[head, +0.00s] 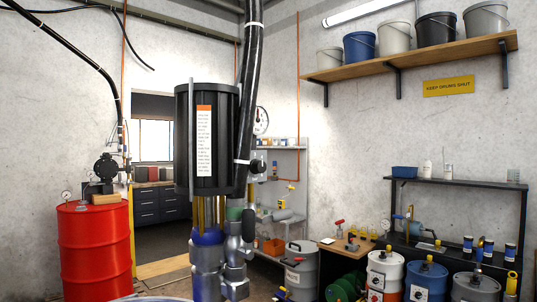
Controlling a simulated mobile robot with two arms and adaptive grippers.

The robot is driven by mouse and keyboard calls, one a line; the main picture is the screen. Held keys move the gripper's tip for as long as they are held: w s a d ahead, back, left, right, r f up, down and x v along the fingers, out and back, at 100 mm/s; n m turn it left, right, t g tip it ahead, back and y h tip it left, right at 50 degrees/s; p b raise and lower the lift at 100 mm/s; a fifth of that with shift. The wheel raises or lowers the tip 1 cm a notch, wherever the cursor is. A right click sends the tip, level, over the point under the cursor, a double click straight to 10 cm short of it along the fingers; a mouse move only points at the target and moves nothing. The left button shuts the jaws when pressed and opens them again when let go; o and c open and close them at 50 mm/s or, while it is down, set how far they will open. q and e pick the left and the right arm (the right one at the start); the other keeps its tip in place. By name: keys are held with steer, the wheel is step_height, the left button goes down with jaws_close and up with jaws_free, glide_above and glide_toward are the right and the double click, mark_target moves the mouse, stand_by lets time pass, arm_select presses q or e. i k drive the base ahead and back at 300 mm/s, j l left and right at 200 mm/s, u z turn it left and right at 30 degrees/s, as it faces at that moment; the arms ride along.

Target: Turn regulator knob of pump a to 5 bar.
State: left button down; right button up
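A large black pump (208,140) stands upright close in the middle of the head view, with a white label bearing an orange band. A round white gauge (261,120) shows behind its thick black hose; its reading is too small to tell. A dark round knob (258,166) sits below the gauge at the pump's right side. A smaller dark pump (106,167) stands on a red drum (95,250) at the left, with a small gauge (66,195) beside it. I cannot read which pump is marked a. Neither gripper shows.
A wooden shelf (410,58) with several buckets hangs at the upper right. A dark workbench (455,184) stands at the right, with several drums before it. A grey lidded bin (301,272) stands right of the pump. A doorway opens behind, at the left.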

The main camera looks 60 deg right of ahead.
mark_target(257, 166)
steer(key=z, duration=1.85)
